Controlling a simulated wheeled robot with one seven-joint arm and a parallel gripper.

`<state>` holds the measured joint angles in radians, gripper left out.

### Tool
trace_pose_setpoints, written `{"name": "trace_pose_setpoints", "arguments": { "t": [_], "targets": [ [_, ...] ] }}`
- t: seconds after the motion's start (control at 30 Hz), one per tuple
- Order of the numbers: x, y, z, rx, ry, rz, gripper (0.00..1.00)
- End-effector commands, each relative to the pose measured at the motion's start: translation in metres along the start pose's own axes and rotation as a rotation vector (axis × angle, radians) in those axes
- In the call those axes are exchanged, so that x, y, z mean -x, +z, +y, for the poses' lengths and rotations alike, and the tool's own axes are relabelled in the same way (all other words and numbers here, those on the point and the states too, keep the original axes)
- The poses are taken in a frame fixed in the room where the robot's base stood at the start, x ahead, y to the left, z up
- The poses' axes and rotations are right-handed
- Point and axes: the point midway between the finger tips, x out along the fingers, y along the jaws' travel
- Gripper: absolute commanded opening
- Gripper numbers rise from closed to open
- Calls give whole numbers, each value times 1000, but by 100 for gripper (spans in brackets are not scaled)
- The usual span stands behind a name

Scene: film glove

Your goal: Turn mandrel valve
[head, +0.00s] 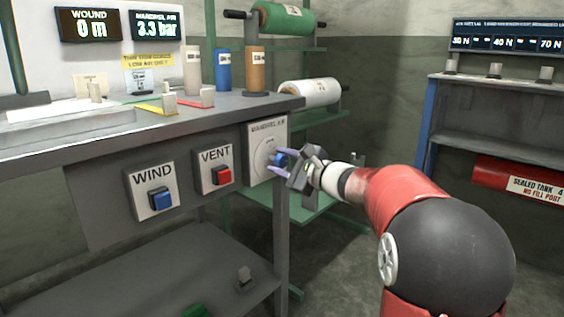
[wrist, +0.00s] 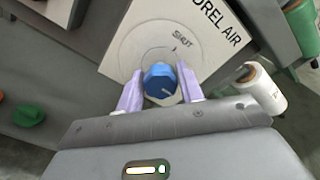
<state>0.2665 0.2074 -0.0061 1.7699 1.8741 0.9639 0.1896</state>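The mandrel valve is a blue faceted knob (wrist: 160,80) on a white panel (wrist: 140,31) marked "MANDREL AIR". In the head view the panel (head: 258,133) is on the bench's front right end, and the knob (head: 280,159) is partly covered by my gripper (head: 279,162). In the wrist view my gripper (wrist: 160,80) has one purple finger on each side of the knob, both seeming to touch it. A light pointer line on the knob points to the lower right in that view. The word "SHUT" is printed above the knob. The mandrel air display (head: 156,25) reads 3.3 bar.
A WIND panel with a blue button (head: 160,199) and a VENT panel with a red button (head: 222,176) are left of the valve. A rack with a green roll (head: 287,19) and a white roll (head: 309,93) stands behind. A red tank (head: 500,178) is at the right.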

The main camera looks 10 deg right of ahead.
Motion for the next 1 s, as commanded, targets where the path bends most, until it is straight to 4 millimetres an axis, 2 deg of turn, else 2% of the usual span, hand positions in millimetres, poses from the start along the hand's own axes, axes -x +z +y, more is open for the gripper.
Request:
{"name": "trace_pose_setpoints", "arguments": {
  "t": [0.03,0.13,0.47,0.8,1.0],
  "targets": [
    [0,-1,0,0,0,1,44],
    [0,0,0,1,0,1,55],
    [4,0,-1,3,-2,1,55],
    [58,-1,-1,1,-3,3,55],
    [76,0,0,1,-1,1,55]
  ]
}}
